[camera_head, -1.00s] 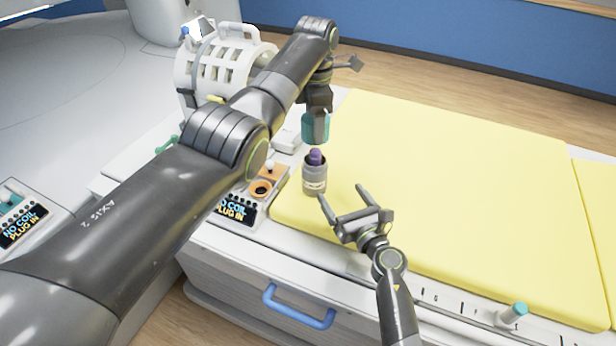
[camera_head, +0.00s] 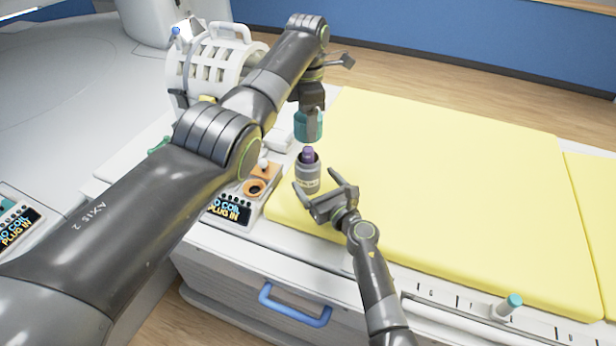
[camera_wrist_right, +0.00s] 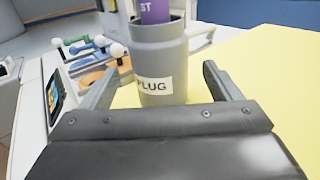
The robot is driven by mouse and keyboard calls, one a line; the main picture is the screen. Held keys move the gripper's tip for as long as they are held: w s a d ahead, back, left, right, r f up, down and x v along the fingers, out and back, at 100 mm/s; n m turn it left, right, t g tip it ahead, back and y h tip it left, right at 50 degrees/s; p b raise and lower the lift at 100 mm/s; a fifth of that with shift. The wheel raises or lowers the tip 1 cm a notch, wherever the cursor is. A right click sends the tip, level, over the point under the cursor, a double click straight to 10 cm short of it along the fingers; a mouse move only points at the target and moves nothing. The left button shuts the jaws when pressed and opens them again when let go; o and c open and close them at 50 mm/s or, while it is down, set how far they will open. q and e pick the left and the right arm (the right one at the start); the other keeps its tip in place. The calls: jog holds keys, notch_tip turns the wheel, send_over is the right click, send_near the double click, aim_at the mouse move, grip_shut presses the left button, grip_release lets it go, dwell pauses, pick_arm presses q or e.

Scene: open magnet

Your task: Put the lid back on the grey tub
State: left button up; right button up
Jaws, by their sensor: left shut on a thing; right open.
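The grey tub (camera_head: 308,178) stands upright on the yellow mat near its left edge, with a purple thing (camera_head: 308,154) sticking out of its open top. In the right wrist view the tub (camera_wrist_right: 161,62) carries a white label reading "PLUG". The teal lid (camera_head: 302,126) is in my left gripper (camera_head: 312,122), which is shut on it above the tub, with a gap between. My right gripper (camera_head: 324,186) is open, its fingers on either side of the tub's near side; in the wrist view I see no clear contact.
The yellow mat (camera_head: 440,190) is clear to the right. A control panel (camera_head: 230,210) with knobs lies left of the tub. A white slotted coil (camera_head: 208,70) stands behind. A blue handle (camera_head: 295,306) and a teal-topped peg (camera_head: 508,306) are in front.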

aim_at(308, 148)
jog(key=shift+x, duration=3.15)
jog(key=c, duration=1.4)
pick_arm(q)
jog(key=shift+f, duration=2.5)
